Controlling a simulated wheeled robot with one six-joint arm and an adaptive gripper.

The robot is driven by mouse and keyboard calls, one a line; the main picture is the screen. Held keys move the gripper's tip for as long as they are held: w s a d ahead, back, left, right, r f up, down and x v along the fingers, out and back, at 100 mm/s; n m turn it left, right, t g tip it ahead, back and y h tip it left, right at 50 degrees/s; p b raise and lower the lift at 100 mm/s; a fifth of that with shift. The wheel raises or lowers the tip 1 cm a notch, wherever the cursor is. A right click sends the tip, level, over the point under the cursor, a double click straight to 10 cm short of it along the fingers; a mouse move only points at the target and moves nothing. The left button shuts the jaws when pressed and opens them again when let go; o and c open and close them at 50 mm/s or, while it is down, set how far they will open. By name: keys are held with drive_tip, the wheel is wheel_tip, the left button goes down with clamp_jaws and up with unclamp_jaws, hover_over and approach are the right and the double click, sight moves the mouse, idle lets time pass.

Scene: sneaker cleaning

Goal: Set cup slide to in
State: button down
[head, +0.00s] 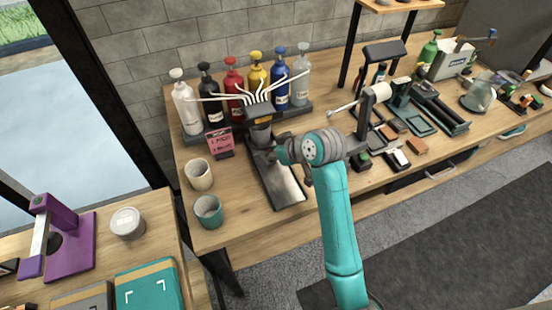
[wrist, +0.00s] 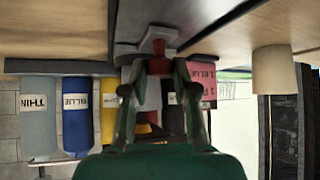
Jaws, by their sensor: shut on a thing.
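The cup slide is a dark-framed metal track (head: 281,186) on the bench, running from under the dispenser head (head: 259,112) toward the front edge. A grey cup (head: 261,134) stands at the track's back end, under the dispenser head. My gripper (head: 272,157) is low over the track, just in front of the cup. In the wrist view, which looks upside down, my gripper (wrist: 158,66) has its fingers closed around a small red knob (wrist: 158,48) by the metal track (wrist: 190,18). The cup is not clear in the wrist view.
Several coloured pump bottles (head: 229,88) stand behind the dispenser with white tubes. A pink sign (head: 218,142) stands left of the track. A cream cup (head: 198,174) and a teal cup (head: 208,211) stand at the bench's left. Tools crowd the right side.

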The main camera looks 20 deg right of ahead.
drive_tip(key=shift+w, duration=0.4)
drive_tip(key=c, duration=0.9)
unclamp_jaws()
drive_tip(key=shift+w, duration=0.1)
drive_tip(key=shift+c, duration=0.2)
drive_tip(key=shift+r, duration=0.1)
drive_tip(key=v, duration=1.2)
